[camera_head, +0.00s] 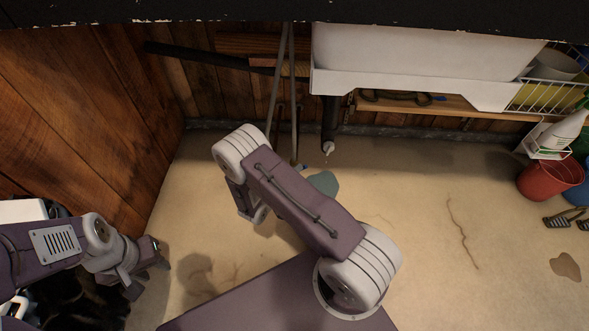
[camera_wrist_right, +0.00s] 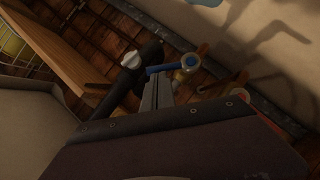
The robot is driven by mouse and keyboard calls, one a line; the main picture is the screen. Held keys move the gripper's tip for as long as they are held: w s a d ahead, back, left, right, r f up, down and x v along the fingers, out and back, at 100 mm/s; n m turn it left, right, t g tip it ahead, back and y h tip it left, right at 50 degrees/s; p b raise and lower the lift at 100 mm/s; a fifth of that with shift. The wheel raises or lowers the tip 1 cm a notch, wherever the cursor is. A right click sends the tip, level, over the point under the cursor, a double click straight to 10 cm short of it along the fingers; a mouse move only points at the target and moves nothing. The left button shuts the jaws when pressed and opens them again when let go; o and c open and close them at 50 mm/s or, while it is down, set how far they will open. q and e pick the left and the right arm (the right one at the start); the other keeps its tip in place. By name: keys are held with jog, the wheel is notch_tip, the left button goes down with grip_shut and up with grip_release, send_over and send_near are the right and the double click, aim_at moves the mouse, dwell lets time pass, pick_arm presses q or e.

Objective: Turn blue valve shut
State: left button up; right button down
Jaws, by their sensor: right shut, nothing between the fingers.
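The blue valve handle (camera_wrist_right: 163,68) shows in the right wrist view as a short blue lever beside a round pipe end (camera_wrist_right: 190,62) with a pale yellowish centre. My right gripper (camera_wrist_right: 158,80) is shut and empty, with its narrow fingertips just below the blue lever in the picture. I cannot tell whether they touch it.
A white sink (camera_head: 415,60) hangs on the plank wall. A dark drain pipe (camera_head: 329,120) with a white knob (camera_wrist_right: 131,60) is close to the lever. A wooden shelf (camera_head: 465,105) runs below the sink. A red bucket (camera_head: 550,181) stands right. Open floor lies at right centre.

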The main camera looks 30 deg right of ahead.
pick_arm(q)
jog(key=shift+s+d+r+p, duration=0.1)
jog(key=shift+d+r+p, duration=0.05)
jog(key=shift+r+p, duration=1.1)
pick_arm(e)
jog(key=shift+s+d+f, duration=0.5)
jog(key=shift+d, duration=0.3)
jog(key=shift+s+d+f, duration=0.5)
jog(key=shift+d, duration=0.3)
pick_arm(q)
jog(key=shift+r, duration=0.15)
pick_arm(e)
jog(key=shift+d+f, duration=0.1)
jog(key=shift+f, duration=0.1)
